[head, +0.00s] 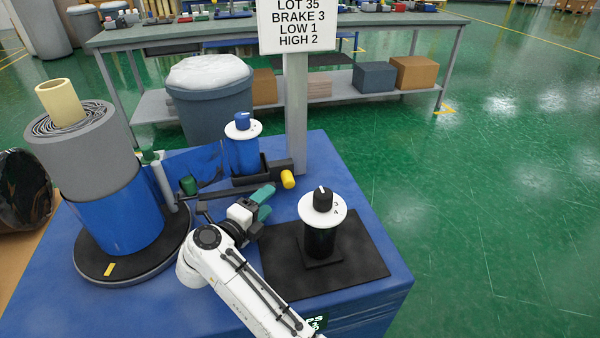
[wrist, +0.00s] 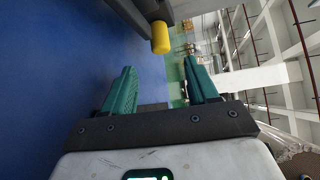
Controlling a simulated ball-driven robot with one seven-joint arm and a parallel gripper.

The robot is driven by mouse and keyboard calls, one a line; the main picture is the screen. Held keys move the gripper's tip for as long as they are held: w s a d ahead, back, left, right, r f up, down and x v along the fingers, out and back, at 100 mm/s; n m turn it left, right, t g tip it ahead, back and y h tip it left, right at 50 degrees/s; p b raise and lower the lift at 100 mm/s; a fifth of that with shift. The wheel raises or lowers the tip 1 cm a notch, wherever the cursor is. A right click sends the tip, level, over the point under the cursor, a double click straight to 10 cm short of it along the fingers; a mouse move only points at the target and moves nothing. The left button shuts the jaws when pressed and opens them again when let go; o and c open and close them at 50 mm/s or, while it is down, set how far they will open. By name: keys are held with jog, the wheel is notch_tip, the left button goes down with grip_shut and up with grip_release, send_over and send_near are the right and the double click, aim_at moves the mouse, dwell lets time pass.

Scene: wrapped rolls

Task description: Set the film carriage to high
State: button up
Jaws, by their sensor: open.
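My gripper (head: 266,202) has teal fingers, spread apart and empty, above the blue bench top (head: 225,310). The wrist view shows them too (wrist: 159,68). Just beyond the fingers is a black bar (head: 230,190) with a yellow handle (head: 288,179); the handle also shows in the wrist view (wrist: 160,37), apart from the fingers. A blue knob (head: 242,120) sits on a white dial over a blue cylinder behind the bar. A black knob (head: 322,198) tops a white dial on a black post, right of my gripper. I cannot tell which part is the film carriage.
A sign (head: 297,25) on a post reads LOT 35, BRAKE 3, LOW 1, HIGH 2. A grey roll on a blue drum (head: 118,215) stands on a turntable at left. A slim post with a green knob (head: 189,185) is nearby. Floor at right is clear.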

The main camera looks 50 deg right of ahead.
aim_at(285, 185)
jog(key=b+x, duration=0.1)
jog(key=x, duration=1)
jog(key=shift+s+d, duration=0.1)
jog(key=shift+d, duration=0.05)
grip_shut()
dwell(0.3)
